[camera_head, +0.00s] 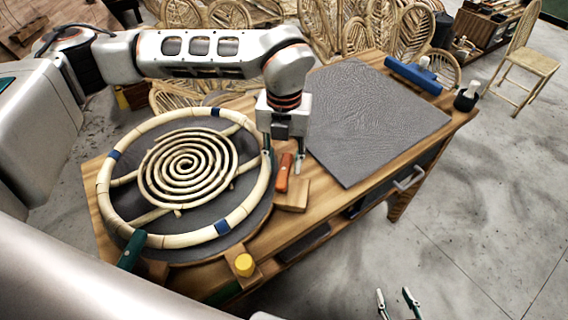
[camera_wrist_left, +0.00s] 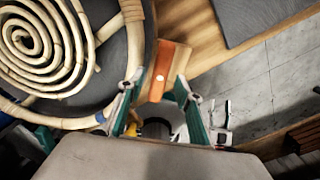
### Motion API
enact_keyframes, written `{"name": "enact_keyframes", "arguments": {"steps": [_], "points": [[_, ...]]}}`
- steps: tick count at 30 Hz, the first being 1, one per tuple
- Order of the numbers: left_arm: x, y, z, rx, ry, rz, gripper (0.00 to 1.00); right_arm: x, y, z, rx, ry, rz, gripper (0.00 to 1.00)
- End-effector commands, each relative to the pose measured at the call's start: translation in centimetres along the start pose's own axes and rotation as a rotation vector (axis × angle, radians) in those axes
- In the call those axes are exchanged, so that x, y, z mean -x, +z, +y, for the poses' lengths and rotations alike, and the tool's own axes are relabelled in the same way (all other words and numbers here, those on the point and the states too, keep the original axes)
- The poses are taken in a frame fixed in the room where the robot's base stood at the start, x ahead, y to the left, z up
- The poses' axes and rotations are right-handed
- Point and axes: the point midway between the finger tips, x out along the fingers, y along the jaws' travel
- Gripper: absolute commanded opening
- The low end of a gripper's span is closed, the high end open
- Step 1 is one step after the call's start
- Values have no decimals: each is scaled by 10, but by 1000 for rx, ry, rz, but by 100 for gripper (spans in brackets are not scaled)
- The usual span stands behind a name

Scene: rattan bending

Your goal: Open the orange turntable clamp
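The orange clamp (camera_head: 284,173) lies at the right edge of the dark round turntable (camera_head: 256,205), beside a small wooden block (camera_head: 293,196). My left gripper (camera_head: 284,160) points down over it, fingers apart. In the left wrist view the orange clamp (camera_wrist_left: 166,70) lies just beyond the open fingertips (camera_wrist_left: 160,90), roughly between them; I cannot tell whether either finger touches it. My right gripper (camera_head: 395,293) is open and empty at the bottom of the head view, over the floor in front of the table.
A rattan ring (camera_head: 182,240) with blue bands and a spiral (camera_head: 188,168) lies on the turntable. A green clamp (camera_head: 131,250) and a yellow knob (camera_head: 244,265) sit at its near edge. A grey mat (camera_head: 375,120), blue tool (camera_head: 413,75) and dark bottle (camera_head: 467,96) are to the right.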

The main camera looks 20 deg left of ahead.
Motion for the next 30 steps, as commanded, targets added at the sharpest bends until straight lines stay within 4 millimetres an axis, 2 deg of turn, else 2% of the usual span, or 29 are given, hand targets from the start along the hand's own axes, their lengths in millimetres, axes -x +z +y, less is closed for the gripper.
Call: {"name": "enact_keyframes", "arguments": {"steps": [9,15,21,30], "points": [[66,1,0,1,-1,-4,35,0,-1,0,-1,0,3,40],[92,1,0,2,0,-2,35,0,-2,0,-1,0,3,40],[101,0,0,1,-1,0,35,0,-2,0,-2,0,3,40],[101,0,0,1,-1,0,35,0,-2,-1,-2,-1,3,40]]}}
